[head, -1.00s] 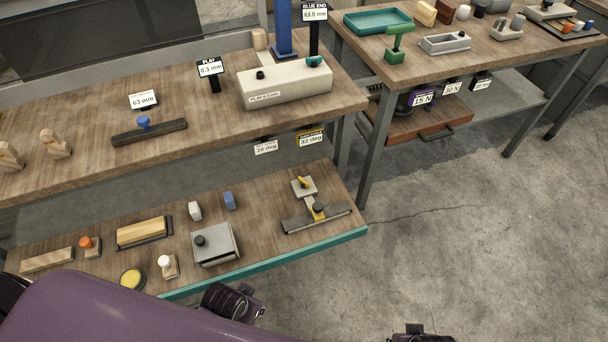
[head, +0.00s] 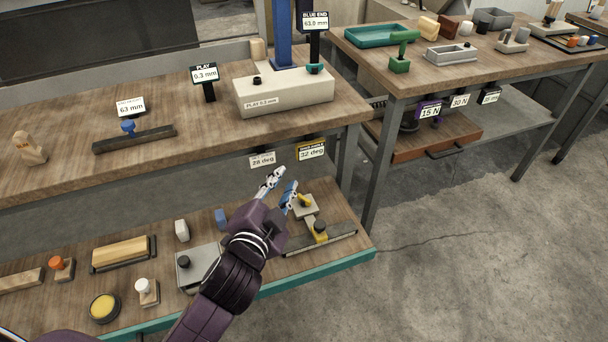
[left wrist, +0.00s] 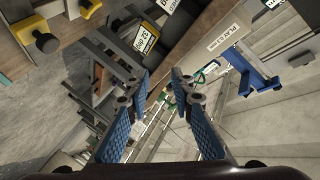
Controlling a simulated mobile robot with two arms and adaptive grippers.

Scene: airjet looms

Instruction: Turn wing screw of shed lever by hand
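The shed lever (head: 305,202) looks to be the yellow part on a grey block and dark rail (head: 340,239) at the right end of the lower shelf. A dark knob (head: 320,226) sits at its near end; I cannot make out wings on a screw. In the left wrist view yellow parts (left wrist: 25,28) with a dark knob (left wrist: 46,43) show at upper left. My left gripper (head: 281,185) is open and empty, with blue finger pads, above and just left of the lever, apart from it. Its fingers (left wrist: 160,76) point away from the yellow parts. My right gripper is out of view.
A yellow-framed 32 deg sign (head: 311,149) hangs from the upper bench edge near the fingers. A grey box (head: 193,268) stands below my left wrist. The upper bench (head: 215,125) overhangs behind. Open floor (head: 440,270) lies right of the shelf.

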